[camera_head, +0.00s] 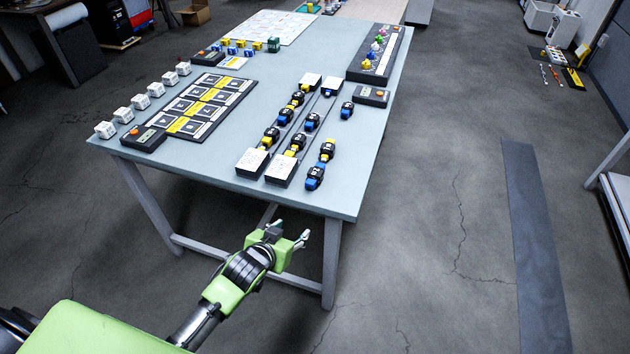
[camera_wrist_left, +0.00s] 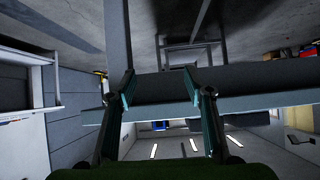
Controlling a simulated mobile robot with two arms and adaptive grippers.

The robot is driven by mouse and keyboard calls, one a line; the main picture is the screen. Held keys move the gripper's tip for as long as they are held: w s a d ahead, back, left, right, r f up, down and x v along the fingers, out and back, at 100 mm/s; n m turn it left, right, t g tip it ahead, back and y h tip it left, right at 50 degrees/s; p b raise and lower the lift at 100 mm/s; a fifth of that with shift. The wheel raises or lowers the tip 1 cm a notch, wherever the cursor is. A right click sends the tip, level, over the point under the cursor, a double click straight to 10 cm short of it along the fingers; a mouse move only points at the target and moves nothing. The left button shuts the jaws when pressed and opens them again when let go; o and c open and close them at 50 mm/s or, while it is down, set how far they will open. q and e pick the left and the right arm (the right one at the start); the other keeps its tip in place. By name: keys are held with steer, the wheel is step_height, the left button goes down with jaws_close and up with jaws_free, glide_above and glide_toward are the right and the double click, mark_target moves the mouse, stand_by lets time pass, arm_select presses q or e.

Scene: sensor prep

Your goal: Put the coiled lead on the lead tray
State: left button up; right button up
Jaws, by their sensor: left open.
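My left gripper (camera_head: 291,232) is open and empty, below and in front of the table's near edge in the head view. In the left wrist view its two fingers (camera_wrist_left: 160,88) stand apart, with the table's frame and the room beyond them. I cannot pick out a coiled lead or a lead tray for certain. Small blue, yellow and black parts (camera_head: 315,177) stand in rows on the right half of the table. A dark tray (camera_head: 388,38) with several small coloured pieces lies at the back right. My right gripper is not in view.
White blocks (camera_head: 252,163) end the rows.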

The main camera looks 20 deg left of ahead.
arm_select(q)
step_height(320, 180, up, 14)
steer(key=w+d+t, duration=0.2)
glide_toward(316, 172)
steer(key=shift+h, duration=0.3)
steer(key=b+x, duration=0.1)
steer(key=x, duration=0.3)
steer(key=shift+w+f, duration=0.3)
steer(key=shift+a+x, duration=0.1)
steer(key=shift+x, duration=1.25)
steer(key=shift+a+x, duration=0.15)
steer(key=shift+x, duration=1.2)
steer(key=c, duration=1.3)
steer(key=shift+r+t, duration=0.15)
steer(key=shift+t, duration=0.15)
steer(key=shift+c, duration=0.2)
